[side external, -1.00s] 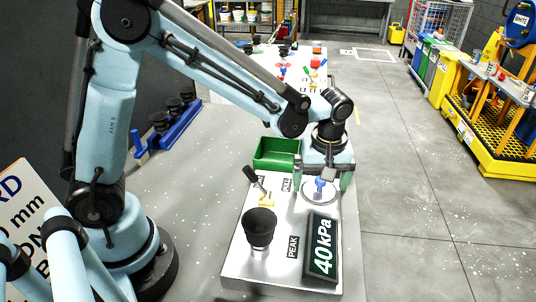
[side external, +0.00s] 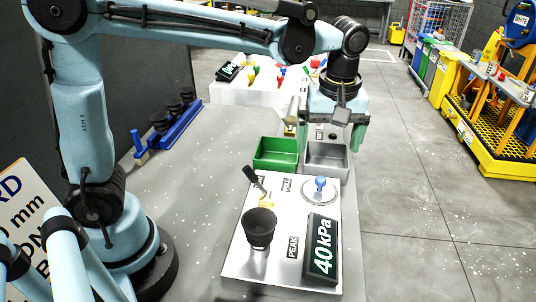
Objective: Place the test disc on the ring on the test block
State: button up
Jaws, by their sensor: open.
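The test disc (side external: 309,194), a pale round plate with a blue knob (side external: 320,184), lies flat on the right rear part of the silver test block (side external: 235,262). The ring cannot be told apart from the disc's round edge at this size. My gripper (side external: 330,142) is above and behind the disc, apart from it. Its two green jaws are spread wide with nothing seen between them.
A black cup (side external: 260,228), a small black lever (side external: 254,179) and a 40 kPa display (side external: 322,248) are on the block. A green bin (side external: 275,154) and a grey bin (side external: 327,160) stand behind it. A blue rack (side external: 172,133) of black cups is left.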

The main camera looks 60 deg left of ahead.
jog(key=s+a+f+m+t+h, duration=0.1)
jog(key=s+a+f+m+t, duration=0.1)
jog(key=s+a+m+t, duration=0.4)
jog(key=s+a+m, duration=0.2)
jog(key=s+m, duration=0.2)
jog(key=m, duration=0.1)
jog(key=shift+s+f, duration=0.15)
jog(key=shift+f, duration=0.2)
